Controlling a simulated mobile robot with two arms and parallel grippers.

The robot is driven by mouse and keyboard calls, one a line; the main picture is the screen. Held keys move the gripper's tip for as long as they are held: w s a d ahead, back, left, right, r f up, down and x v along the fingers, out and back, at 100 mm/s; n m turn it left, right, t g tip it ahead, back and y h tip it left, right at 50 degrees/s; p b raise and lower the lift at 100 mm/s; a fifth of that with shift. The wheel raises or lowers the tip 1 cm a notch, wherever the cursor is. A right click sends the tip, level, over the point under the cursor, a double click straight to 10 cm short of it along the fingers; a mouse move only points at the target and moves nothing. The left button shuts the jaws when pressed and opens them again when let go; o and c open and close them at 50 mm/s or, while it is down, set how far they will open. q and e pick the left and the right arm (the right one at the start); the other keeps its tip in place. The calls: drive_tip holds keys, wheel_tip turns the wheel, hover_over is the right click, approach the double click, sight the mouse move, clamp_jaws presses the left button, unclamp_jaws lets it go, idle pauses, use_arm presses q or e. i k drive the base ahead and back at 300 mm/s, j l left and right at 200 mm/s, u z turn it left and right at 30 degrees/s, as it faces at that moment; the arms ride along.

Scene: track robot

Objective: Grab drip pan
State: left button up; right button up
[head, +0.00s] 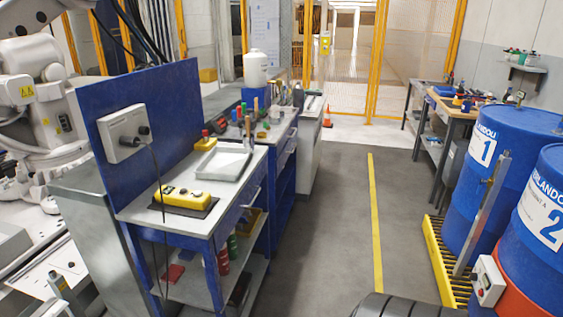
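A shallow, light grey rectangular pan (205,168), which looks like the drip pan, lies flat on the top of the blue workbench (140,208). It is near the back of that bench top, and it looks empty. Neither of my grippers is in view.
A yellow control box (185,198) lies on a dark mat in front of the pan. A wall box (124,134) has a hanging cable. Blue drums (485,150) stand at right by a yellow grated pallet (437,255). A black ribbed object (410,306) is at bottom. The grey aisle is otherwise clear.

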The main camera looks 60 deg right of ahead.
sight(221, 163)
drive_tip(key=z, duration=1.45)
drive_tip(key=i+l, duration=0.1)
